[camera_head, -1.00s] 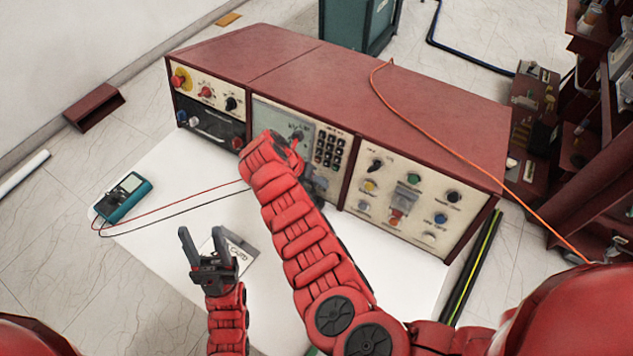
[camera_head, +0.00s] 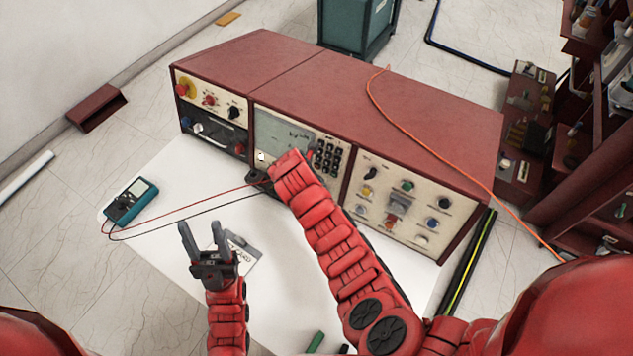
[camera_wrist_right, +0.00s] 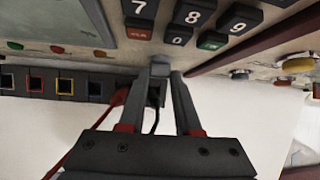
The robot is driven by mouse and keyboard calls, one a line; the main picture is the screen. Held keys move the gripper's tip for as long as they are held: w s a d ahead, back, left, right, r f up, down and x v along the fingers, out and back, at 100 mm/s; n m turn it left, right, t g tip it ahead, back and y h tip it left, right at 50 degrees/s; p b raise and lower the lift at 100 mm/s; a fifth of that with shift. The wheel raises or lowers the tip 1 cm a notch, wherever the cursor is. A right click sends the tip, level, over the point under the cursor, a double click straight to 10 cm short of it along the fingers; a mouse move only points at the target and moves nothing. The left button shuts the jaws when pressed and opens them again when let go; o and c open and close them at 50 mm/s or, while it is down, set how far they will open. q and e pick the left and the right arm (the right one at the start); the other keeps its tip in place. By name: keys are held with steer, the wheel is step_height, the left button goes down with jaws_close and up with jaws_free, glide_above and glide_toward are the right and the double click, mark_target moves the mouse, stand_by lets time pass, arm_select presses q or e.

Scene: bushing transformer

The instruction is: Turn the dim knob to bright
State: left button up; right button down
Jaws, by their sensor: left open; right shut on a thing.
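The control console (camera_head: 300,80) has a middle panel with a screen (camera_head: 275,130) and a keypad (camera_head: 328,155). In the right wrist view, a small grey knob (camera_wrist_right: 160,67) sticks out below the keypad (camera_wrist_right: 195,20). My right gripper (camera_wrist_right: 160,80) is shut on this knob, with one finger on each side. I cannot read any label that marks it as the dim knob, nor its setting. In the head view my right arm hides the knob and most of the gripper. My left gripper (camera_head: 203,238) is open and empty, above the white table (camera_head: 170,180).
A teal multimeter (camera_head: 131,201) lies at the table's left, its red and black leads running to the console. A small labelled card (camera_head: 243,250) lies behind my left gripper. An orange cable (camera_head: 440,150) crosses the console top. Shelves stand at the right.

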steer(key=shift+s+d+f+m+t+y, duration=0.1)
steer(key=shift+s+d+m+t+y, duration=0.1)
steer(key=shift+m+t+y, duration=0.4)
steer(key=shift+d+t+y+b, duration=0.1)
steer(key=shift+t+y+b, duration=0.25)
steer(key=shift+y, duration=0.25)
steer(key=shift+m, duration=0.3)
steer(key=c, duration=0.9)
jaws_free()
